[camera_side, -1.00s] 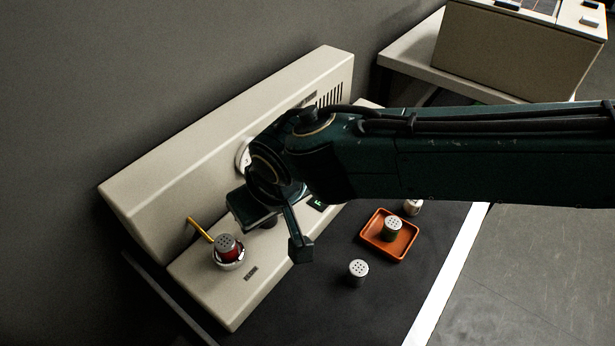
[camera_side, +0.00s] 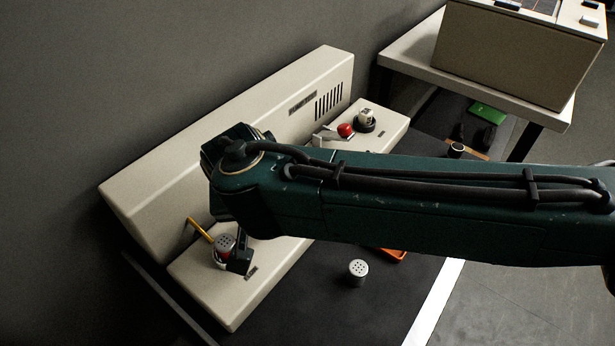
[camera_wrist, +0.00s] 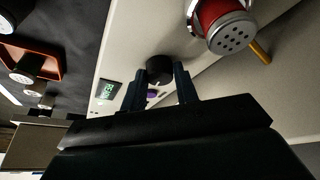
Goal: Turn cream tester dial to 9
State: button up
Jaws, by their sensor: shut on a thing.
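The cream tester (camera_side: 215,160) is a long cream console with an upright back panel and a low front ledge. Its dial (camera_wrist: 158,68) is a dark round knob in the wrist view, next to a small display (camera_wrist: 107,90) with green digits too small to read. My gripper (camera_wrist: 160,76) has its two dark fingers shut on the dial, one on each side. In the side view my arm hides the dial and display; one finger of my gripper (camera_side: 240,258) shows above the ledge. The number the dial points to cannot be read.
A red canister with a perforated top (camera_side: 225,244) sits in the ledge close to my gripper, beside a yellow rod (camera_side: 199,229). A perforated canister (camera_side: 358,272) stands on the dark mat. An orange tray (camera_side: 396,254) is mostly hidden by my arm. A red ball (camera_side: 345,130) is farther back.

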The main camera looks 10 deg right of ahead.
jog(key=o, duration=1)
jog(key=shift+d+n, duration=0.1)
jog(key=shift+n, duration=0.3)
